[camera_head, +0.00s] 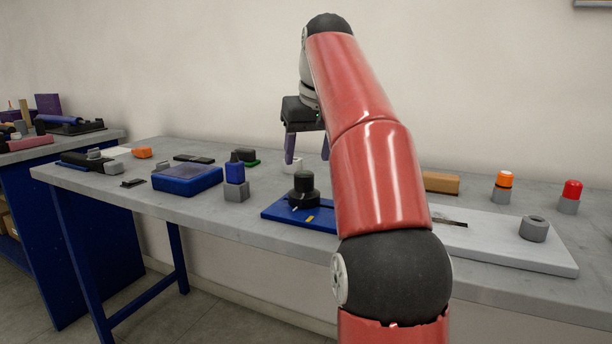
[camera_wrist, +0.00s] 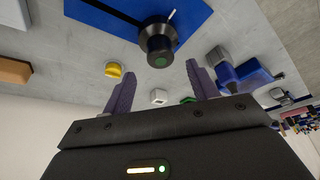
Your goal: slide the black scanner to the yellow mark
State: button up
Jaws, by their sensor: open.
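I cannot tell for sure which dark thing is the black scanner. A low black block (camera_head: 245,154) sits by a green piece at the back of the table, and a flat black item (camera_head: 194,158) lies left of it. My gripper (camera_head: 307,160) hangs open and empty above the table, behind the black dial. In the wrist view its two purple fingers (camera_wrist: 160,74) are spread apart.
A black dial (camera_head: 304,188) stands on a blue board (camera_head: 274,211). A blue box (camera_head: 187,179) and a blue bottle (camera_head: 234,170) are left of it. A white board (camera_head: 500,245) with a grey ring (camera_head: 534,229) lies right. My red arm hides the middle.

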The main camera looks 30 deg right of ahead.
aim_at(304, 173)
jog(key=b+x, duration=0.2)
jog(key=x, duration=0.4)
jog(key=shift+w+f, duration=0.1)
jog(key=shift+f, duration=0.1)
grip_shut()
jog(key=s+d, duration=0.2)
jog(key=s, duration=0.1)
jog(key=shift+s+d+b, duration=0.1)
jog(key=shift+d+b, duration=0.1)
jog(key=shift+b, duration=0.1)
grip_release()
jog(key=p+v, duration=0.3)
jog(key=v, duration=0.4)
jog(key=shift+s+r, duration=0.15)
jog(key=shift+r, duration=0.25)
